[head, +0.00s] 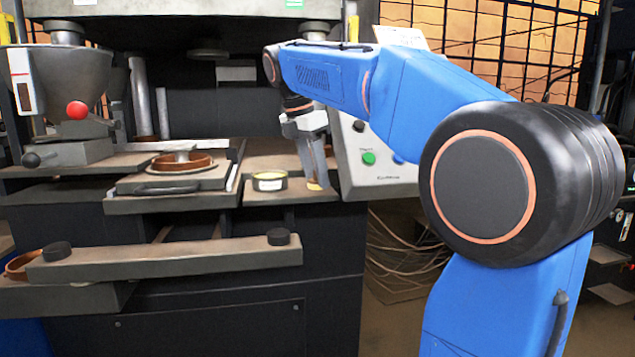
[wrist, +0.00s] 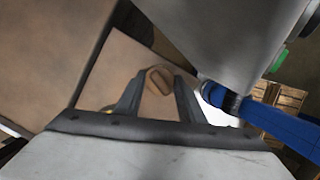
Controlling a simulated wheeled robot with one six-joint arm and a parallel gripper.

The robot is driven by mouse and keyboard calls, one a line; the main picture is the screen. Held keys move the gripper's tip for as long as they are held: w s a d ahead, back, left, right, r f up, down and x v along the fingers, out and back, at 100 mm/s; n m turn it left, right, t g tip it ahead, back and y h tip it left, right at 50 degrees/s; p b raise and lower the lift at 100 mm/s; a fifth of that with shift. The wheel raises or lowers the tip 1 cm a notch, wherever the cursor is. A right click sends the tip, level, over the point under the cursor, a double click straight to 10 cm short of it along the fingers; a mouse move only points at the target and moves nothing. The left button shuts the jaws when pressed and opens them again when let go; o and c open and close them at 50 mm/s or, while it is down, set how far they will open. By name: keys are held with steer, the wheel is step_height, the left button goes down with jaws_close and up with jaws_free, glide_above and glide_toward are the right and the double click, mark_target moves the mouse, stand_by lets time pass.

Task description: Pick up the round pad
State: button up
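The round pad (wrist: 158,82) is a small tan-brown disc lying on the brown ledge, between the tips of my gripper (wrist: 159,76) in the wrist view. The two fingers stand apart on either side of it, and I see no clear contact. In the head view my gripper (head: 314,180) points down at the right end of the ledge. A small bit of the pad (head: 314,186) shows orange-yellow at the fingertips, mostly hidden by the fingers.
A round tin with a yellow rim (head: 269,181) stands just left of my gripper on the ledge (head: 290,194). A grey control box (head: 372,165) with a green button is close on the right. A plate with a brown ring (head: 182,163) lies further left.

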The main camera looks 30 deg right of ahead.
steer(key=shift+c, duration=1.4)
